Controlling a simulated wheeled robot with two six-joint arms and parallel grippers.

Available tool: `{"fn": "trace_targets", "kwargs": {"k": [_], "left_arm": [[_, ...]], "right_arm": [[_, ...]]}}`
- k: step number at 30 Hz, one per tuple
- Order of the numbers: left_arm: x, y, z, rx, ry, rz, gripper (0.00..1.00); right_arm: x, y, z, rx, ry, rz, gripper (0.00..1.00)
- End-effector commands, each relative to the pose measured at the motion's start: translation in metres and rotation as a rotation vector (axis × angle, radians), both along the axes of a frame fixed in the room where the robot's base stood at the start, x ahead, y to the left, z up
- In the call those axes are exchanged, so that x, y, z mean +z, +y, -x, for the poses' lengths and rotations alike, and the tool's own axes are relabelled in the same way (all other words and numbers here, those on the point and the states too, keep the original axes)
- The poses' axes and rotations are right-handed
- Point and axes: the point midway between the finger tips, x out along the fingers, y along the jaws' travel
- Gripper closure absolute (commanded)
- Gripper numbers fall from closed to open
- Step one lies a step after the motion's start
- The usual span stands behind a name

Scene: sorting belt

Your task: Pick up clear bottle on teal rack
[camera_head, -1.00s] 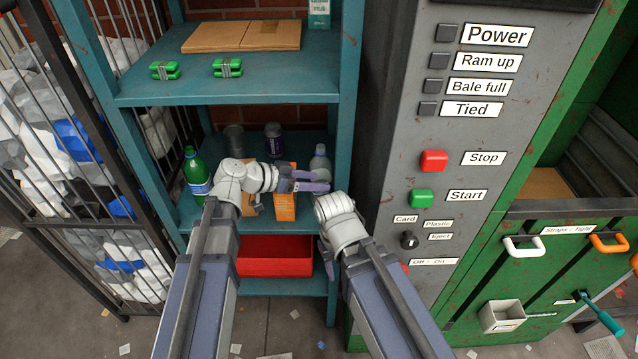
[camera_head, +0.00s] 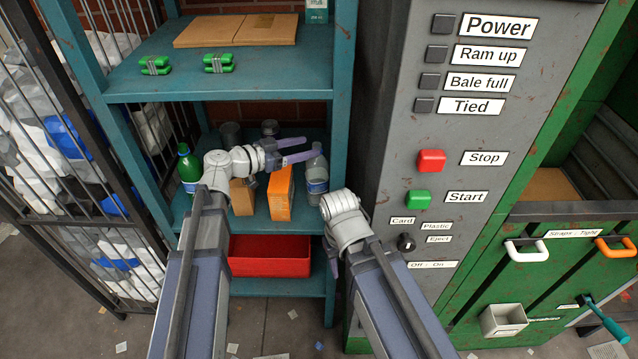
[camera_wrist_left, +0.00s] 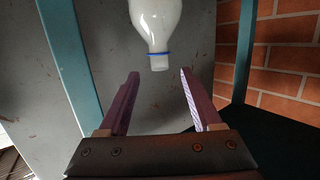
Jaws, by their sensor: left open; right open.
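The clear bottle (camera_head: 317,177) stands upright on the middle shelf of the teal rack (camera_head: 341,110), near its right post. In the left wrist view the bottle (camera_wrist_left: 156,22) appears upside down, just beyond and roughly between the open fingertips (camera_wrist_left: 160,74). Nothing is between the fingers.
A green bottle (camera_head: 188,170), a brown box (camera_head: 242,197), an orange box (camera_head: 280,194) and dark cans (camera_head: 270,128) share the shelf. A red bin (camera_head: 270,257) sits below. The upper shelf (camera_head: 270,86) is overhead. The grey control panel (camera_head: 395,160) stands to the right.

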Motion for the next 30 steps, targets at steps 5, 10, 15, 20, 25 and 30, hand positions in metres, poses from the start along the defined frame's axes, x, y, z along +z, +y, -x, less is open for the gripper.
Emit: {"fn": "trace_targets", "kwargs": {"k": [5, 10, 15, 20, 25, 30], "left_arm": [[-0.004, -0.011, -0.008, -0.002, 0.001, -0.001, 0.34], [-0.007, -0.022, -0.014, -0.001, 0.001, -0.001, 0.34], [-0.01, -0.025, -0.017, -0.001, 0.001, -0.001, 0.34], [-0.02, -0.039, -0.027, -0.003, 0.002, -0.001, 0.34], [-0.024, -0.058, -0.041, -0.003, 0.002, -0.001, 0.34], [-0.024, -0.062, -0.042, -0.001, 0.002, -0.001, 0.34]], "right_arm": [[-0.004, 0.0, 0.0, 0.0, 0.0, 0.0, 0.5], [-0.006, 0.0, 0.0, 0.0, 0.0, 0.0, 0.5], [-0.009, 0.0, 0.0, 0.0, 0.0, 0.0, 0.5], [-0.019, 0.0, 0.0, 0.0, 0.0, 0.0, 0.5], [-0.024, 0.0, 0.0, 0.0, 0.0, 0.0, 0.5], [-0.024, 0.0, 0.0, 0.0, 0.0, 0.0, 0.5]]}}
